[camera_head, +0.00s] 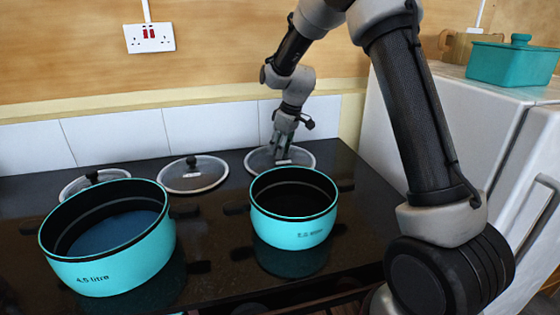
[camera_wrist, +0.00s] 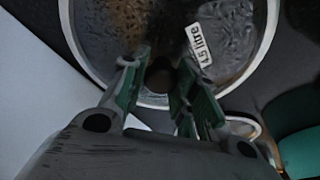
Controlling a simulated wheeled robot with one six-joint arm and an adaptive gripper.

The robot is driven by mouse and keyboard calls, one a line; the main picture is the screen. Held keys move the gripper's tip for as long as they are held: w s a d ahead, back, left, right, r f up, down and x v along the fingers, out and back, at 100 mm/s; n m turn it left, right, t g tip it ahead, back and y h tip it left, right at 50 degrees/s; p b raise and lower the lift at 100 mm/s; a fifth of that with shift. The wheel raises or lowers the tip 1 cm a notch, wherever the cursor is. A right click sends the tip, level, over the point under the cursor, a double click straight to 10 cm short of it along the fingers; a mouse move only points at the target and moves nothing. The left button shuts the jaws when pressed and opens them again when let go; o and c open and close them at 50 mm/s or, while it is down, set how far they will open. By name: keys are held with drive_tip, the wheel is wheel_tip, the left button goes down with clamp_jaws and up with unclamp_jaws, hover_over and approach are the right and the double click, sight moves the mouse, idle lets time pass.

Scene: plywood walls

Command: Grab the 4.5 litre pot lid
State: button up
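The 4.5 litre pot lid (camera_wrist: 232,42) is a round glass lid with a pale rim and a white "4.5 litre" label. It lies flat at the back of the hob, rightmost of the three lids, and its rim shows in the head view (camera_head: 306,160). My gripper (camera_wrist: 162,65) is right over it, pointing down, with its green fingers apart on either side of the dark knob (camera_wrist: 162,78). I cannot tell whether the fingers touch the knob. In the head view my gripper (camera_head: 281,152) hides the knob.
A large turquoise 4.5 litre pot (camera_head: 110,262) stands front left, a smaller turquoise pot (camera_head: 292,230) just in front of the lid. Two other lids lie left, one mid-back (camera_head: 193,176), one behind the large pot (camera_head: 92,180). The tiled wall (camera_head: 215,128) is close behind.

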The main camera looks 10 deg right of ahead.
clamp_jaws()
